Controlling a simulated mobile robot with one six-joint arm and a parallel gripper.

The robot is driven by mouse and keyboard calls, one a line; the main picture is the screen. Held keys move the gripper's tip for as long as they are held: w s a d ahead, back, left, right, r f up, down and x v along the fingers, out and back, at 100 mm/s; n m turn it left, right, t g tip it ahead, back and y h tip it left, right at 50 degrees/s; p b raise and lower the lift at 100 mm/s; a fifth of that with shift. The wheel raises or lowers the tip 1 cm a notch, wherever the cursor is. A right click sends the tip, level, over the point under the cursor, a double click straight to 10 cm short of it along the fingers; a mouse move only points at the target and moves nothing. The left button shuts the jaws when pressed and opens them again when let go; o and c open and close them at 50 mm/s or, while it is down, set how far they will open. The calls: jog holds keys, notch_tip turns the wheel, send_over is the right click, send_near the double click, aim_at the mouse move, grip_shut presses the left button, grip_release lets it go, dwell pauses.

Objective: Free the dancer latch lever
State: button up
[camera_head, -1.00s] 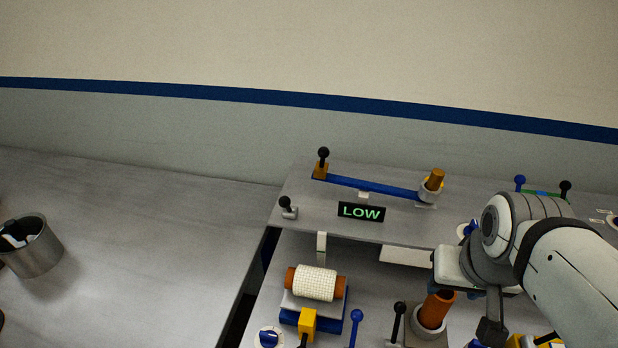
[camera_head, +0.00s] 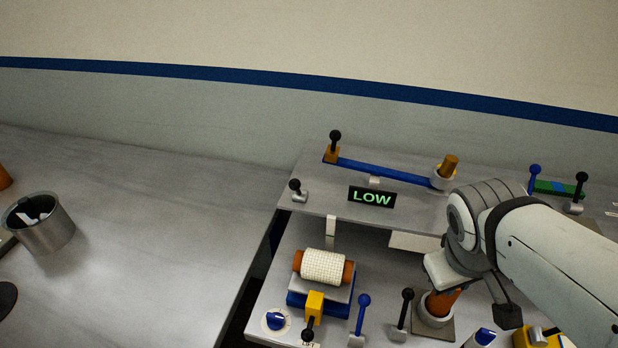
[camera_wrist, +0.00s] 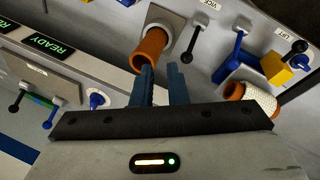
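No readable label names the dancer latch lever. A small black-knobbed lever (camera_head: 297,190) stands on the left end of the raised grey shelf, left of the LOW display (camera_head: 372,196). Behind it a blue bar (camera_head: 385,171) runs from an orange block with a black knob (camera_head: 333,147) to an orange post (camera_head: 448,166). I cannot tell which lever is the latch. My gripper (camera_wrist: 162,76) is open and empty in the wrist view, its two blue fingers apart near an orange tube (camera_wrist: 152,48). In the head view my arm hides its fingertips.
A white mesh roll (camera_head: 323,267) sits on a blue stand, with a yellow block (camera_head: 314,306) before it. Blue (camera_head: 361,315) and black (camera_head: 403,312) levers stand nearby. A metal cup (camera_head: 45,226) is on the left table, otherwise largely bare. A READY display (camera_wrist: 48,43) shows in the wrist view.

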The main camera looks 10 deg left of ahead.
jog(key=w+a+f+n+h, duration=0.1)
jog(key=n, duration=0.2)
jog(key=w+a+f+n+t+h+b, duration=0.1)
jog(key=n, duration=0.2)
jog(key=w+a+f+n+h, duration=0.1)
jog(key=n, duration=0.2)
jog(key=shift+t+b, duration=0.3)
grip_shut()
jog(key=a+f+n+t+y+b, duration=0.1)
jog(key=a+n+t+y+b, duration=0.2)
jog(key=a+n, duration=2.1)
jog(key=a+t+y, duration=0.2)
jog(key=t+y, duration=0.2)
jog(key=t, duration=0.3)
jog(key=shift+s+a+b, duration=0.2)
jog(key=shift+s+b, duration=0.1)
jog(key=shift+w, duration=0.15)
